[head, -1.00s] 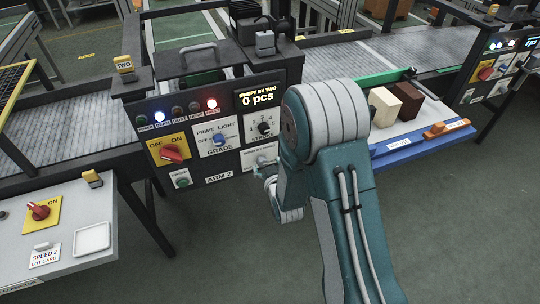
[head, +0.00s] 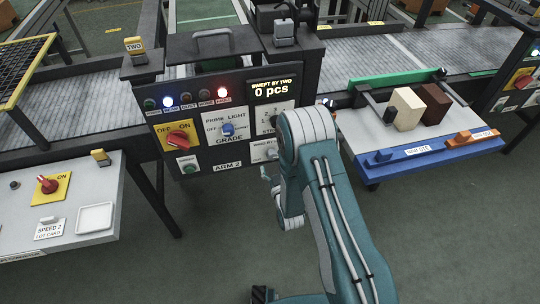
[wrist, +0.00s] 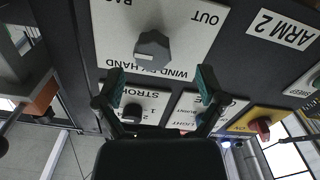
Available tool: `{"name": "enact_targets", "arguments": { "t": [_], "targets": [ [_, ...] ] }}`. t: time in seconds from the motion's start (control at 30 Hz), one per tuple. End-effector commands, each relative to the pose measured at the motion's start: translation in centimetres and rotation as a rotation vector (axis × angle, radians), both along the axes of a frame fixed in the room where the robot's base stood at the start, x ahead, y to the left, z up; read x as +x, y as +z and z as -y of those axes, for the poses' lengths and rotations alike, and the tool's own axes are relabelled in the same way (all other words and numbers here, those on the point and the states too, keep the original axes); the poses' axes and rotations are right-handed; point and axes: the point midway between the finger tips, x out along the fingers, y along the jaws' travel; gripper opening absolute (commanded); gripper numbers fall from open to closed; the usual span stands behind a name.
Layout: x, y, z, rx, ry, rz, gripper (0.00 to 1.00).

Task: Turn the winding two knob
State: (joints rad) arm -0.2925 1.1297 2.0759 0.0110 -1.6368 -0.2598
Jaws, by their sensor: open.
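The winding knob (wrist: 153,50) is a dark grey faceted knob on a white plate lettered WIND BY HAND, upside down in the wrist view. In the head view its plate (head: 257,154) sits low on the ARM 2 panel, partly behind my arm. My gripper (wrist: 162,84) is open and empty. Its two fingertips are spread wide, one to each side of the knob's line but lower in the picture; the knob is not between them. In the head view the gripper is small and partly hidden by my arm.
The STROKE knob (wrist: 132,113), the GRADE knob (head: 228,129) and the red OFF/ON switch (head: 178,140) are close by on the panel. A tray (head: 425,151) with cream and brown blocks stands to the right. A speed table (head: 75,200) stands at left.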

Motion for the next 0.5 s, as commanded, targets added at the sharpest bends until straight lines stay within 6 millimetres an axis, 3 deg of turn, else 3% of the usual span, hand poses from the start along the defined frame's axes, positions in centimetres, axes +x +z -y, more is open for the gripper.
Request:
{"name": "enact_targets", "arguments": {
  "t": [0.2,0.5],
  "targets": [
    [3.3,0.0,-0.8,0.001,-0.002,0.001,0.89],
    [4.4,0.0,-1.4,-0.002,-0.001,-0.001,0.89]
  ]
}}
